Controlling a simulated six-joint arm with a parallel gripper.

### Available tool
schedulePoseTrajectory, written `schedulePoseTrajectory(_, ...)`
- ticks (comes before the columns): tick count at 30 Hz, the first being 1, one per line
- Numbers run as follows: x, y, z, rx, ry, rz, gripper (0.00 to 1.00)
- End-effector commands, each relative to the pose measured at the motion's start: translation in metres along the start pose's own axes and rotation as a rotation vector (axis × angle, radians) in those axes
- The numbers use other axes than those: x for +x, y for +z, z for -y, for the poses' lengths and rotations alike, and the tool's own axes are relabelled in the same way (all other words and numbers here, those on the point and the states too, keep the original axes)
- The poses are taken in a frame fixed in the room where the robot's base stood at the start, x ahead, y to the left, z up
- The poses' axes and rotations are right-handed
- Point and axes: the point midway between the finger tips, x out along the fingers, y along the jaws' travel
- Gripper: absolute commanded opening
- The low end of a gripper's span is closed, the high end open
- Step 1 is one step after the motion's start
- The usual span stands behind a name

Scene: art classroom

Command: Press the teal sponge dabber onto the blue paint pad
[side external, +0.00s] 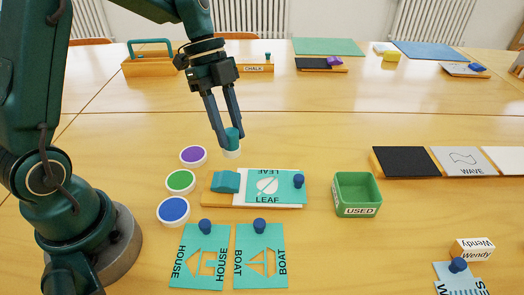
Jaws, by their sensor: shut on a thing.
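My gripper (230,134) is shut on the teal sponge dabber (232,137), which has a pale lower end. It holds the dabber in the air, tilted slightly, behind the leaf stencil board. The blue paint pad (173,210) is a round white dish with a blue face, lying on the table at the front left. The dabber is to the right of and farther back than the blue pad, apart from it. A green paint pad (181,181) and a purple paint pad (193,155) lie in a row behind the blue one.
The leaf stencil (276,186) lies on a board with a teal block (226,181). House (200,262) and boat (261,262) stencils lie in front. A green USED box (357,196) stands to the right. A black panel (404,162) lies farther right.

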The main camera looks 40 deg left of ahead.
Motion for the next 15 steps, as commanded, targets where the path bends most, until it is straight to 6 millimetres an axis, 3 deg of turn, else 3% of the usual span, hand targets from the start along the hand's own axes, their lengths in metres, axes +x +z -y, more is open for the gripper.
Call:
schedulePoseTrajectory(3, -0.002, 0.005, -0.051, 0.205, 0.098, 0.02, 0.0)
schedulePoseTrajectory(6, -0.003, 0.006, -0.087, 0.325, 0.157, 0.033, 0.0)
schedulePoseTrajectory(10, -0.003, 0.005, -0.119, 0.386, 0.195, 0.04, 0.0)
schedulePoseTrajectory(15, -0.005, 0.005, -0.138, 0.347, 0.194, 0.038, 0.0)
